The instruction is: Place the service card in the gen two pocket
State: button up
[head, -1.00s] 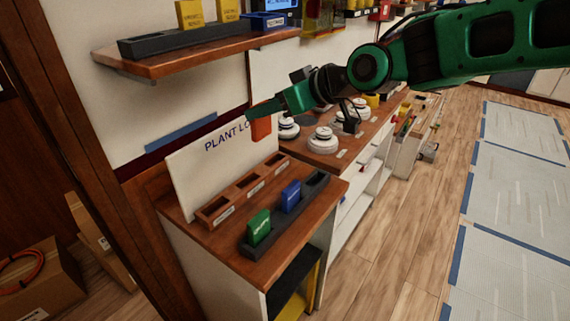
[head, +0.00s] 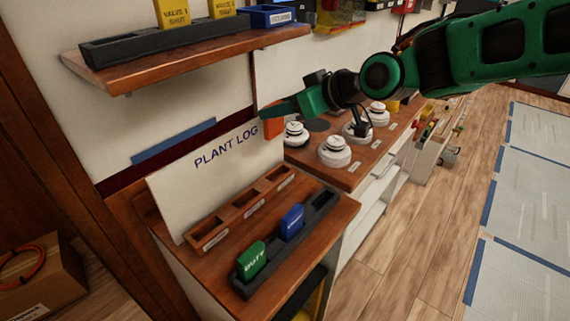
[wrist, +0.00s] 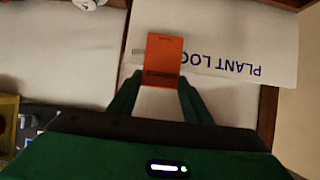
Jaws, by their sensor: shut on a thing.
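My gripper (head: 270,106) is shut on an orange card (head: 274,123), likely the service card. The card hangs below the fingertips, beside the upper right of the "PLANT LOG" board. In the wrist view the card (wrist: 164,52) stands out between the two green fingers, with the board behind it. A brown wooden rack (head: 222,221) with three pockets lies on the cabinet top below the board, to the lower left of the card. Its pockets look empty. Their small white labels are too small to read, so I cannot tell which is gen two.
A dark tray (head: 267,269) in front of the rack holds a green card (head: 251,259) and a blue card (head: 291,221). A shelf (head: 170,64) with yellow cards and a blue bin (head: 272,17) is above. White round devices (head: 334,151) stand on the counter at right.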

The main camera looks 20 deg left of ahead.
jog(key=f, duration=0.9)
jog(key=shift+w+d+f, duration=0.1)
jog(key=shift+w+d, duration=0.1)
jog(key=shift+d, duration=0.05)
jog(key=shift+f, duration=2.85)
jog(key=o, duration=1.1)
jog(key=shift+c, duration=0.2)
jog(key=v, duration=1.2)
